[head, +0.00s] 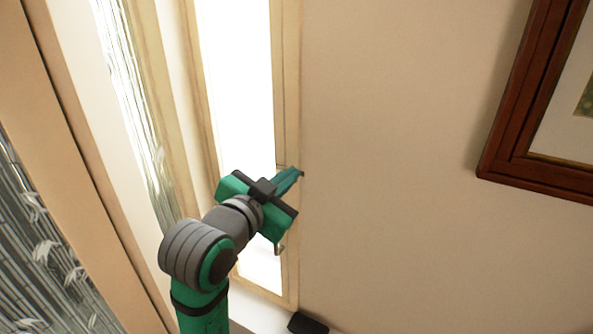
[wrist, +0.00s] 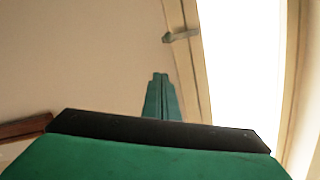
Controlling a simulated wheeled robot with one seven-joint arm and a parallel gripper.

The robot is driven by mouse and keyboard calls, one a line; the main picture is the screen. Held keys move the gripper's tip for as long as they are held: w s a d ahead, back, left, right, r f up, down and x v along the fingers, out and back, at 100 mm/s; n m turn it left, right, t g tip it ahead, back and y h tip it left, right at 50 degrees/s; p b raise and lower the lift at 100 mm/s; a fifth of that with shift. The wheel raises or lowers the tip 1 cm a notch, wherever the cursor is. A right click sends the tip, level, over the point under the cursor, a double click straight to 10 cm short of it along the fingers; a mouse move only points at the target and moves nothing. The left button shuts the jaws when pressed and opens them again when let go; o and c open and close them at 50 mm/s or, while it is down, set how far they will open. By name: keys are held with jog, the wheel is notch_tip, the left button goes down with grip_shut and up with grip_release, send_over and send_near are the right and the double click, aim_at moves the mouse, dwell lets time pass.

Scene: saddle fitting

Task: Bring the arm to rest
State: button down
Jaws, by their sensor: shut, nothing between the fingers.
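My gripper (head: 299,173) is raised in front of the window in the head view, at the right-hand side of the bright pane. In the wrist view my gripper (wrist: 160,76) has its two green fingers side by side with nothing between them. The fingers point toward the wall and window frame. I cannot tell how far the tips are from the frame.
The window frame (head: 291,100) runs up beside my gripper. A window latch (wrist: 182,36) sticks out from it in the wrist view. A wood-framed picture (head: 500,140) hangs at right. A dark object (head: 308,323) lies at the bottom. Bare wall (head: 400,200) lies between.

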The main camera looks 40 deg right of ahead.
jog(key=shift+s+a, duration=0.3)
jog(key=shift+a, duration=0.35)
jog(key=w+a+f+n+t+y, duration=0.1)
jog(key=a+f+n+t+y, duration=0.15)
jog(key=a+f+n, duration=0.55)
jog(key=w+a+f+n+t+y, duration=0.15)
jog(key=a+f+t, duration=0.25)
jog(key=f, duration=0.8)
jog(key=a+f+n+t+y, duration=0.3)
jog(key=a+f+n, duration=0.3)
jog(key=f, duration=0.5)
jog(key=s+a+f+n+y, duration=0.3)
jog(key=s+a+f+y, duration=0.3)
jog(key=s+a+f, duration=0.6)
jog(key=s+a+y, duration=0.1)
jog(key=s+a, duration=0.1)
jog(key=s, duration=0.6)
jog(key=s+a+r+y, duration=0.1)
jog(key=s+a, duration=0.1)
jog(key=s, duration=0.7)
jog(key=shift+s+a+r, duration=0.2)
jog(key=shift+s+a, duration=0.05)
jog(key=shift+a, duration=0.15)
